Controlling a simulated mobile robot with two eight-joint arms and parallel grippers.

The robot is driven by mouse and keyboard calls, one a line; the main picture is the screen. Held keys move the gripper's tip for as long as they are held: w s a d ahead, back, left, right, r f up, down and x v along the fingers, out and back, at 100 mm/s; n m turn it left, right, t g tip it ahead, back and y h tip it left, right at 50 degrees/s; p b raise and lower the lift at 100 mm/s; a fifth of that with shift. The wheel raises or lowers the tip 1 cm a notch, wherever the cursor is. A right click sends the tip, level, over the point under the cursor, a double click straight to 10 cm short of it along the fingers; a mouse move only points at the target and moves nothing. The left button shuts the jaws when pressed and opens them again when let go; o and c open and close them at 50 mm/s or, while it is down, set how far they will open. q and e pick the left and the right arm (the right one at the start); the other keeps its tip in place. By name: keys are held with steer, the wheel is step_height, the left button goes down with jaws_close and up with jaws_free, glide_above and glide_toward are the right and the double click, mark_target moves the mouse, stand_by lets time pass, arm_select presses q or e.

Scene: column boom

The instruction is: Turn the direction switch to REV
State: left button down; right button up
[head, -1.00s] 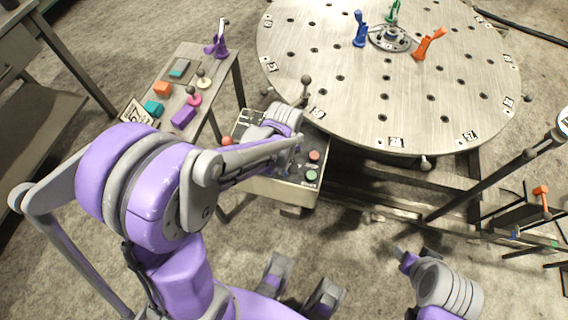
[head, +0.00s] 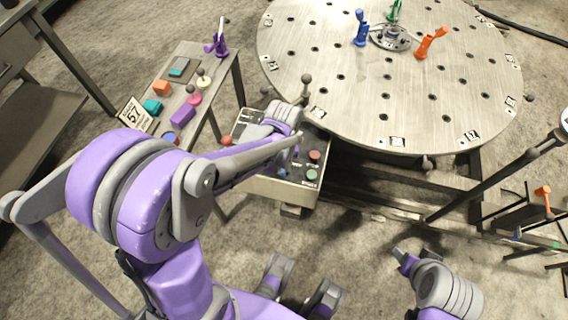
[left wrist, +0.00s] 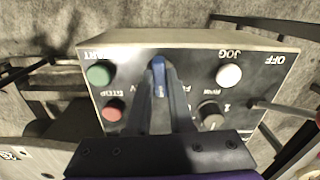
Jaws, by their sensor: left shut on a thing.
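The control box (head: 262,188) stands beside the round table, partly hidden by my left arm in the head view. In the left wrist view its panel (left wrist: 130,70) appears upside down. The blue direction switch (left wrist: 159,75) is in the middle of the panel, between the fingers of my left gripper (left wrist: 162,88). The gripper is shut on it. The switch handle looks about upright in that picture; its labels are mostly hidden by the fingers, with only stray letters showing. My right gripper (head: 402,254) is low at the right, away from the box; its jaws are unclear.
Beside the switch are a green START button (left wrist: 100,75), a red STOP button (left wrist: 113,110), a white JOG button (left wrist: 229,75) and a black RPM knob (left wrist: 210,114). The round table (head: 350,90) borders the box. A side bench (head: 205,60) holds several small coloured parts.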

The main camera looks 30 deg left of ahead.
mark_target(283, 166)
arm_select(q)
steer(key=m, duration=0.4)
steer(key=shift+m+b, duration=0.35)
steer(key=shift+m, duration=1.85)
steer(key=shift+a, duration=0.1)
steer(key=c, duration=0.8)
jaws_free()
step_height(283, 166, up, 11)
steer(key=p, duration=0.2)
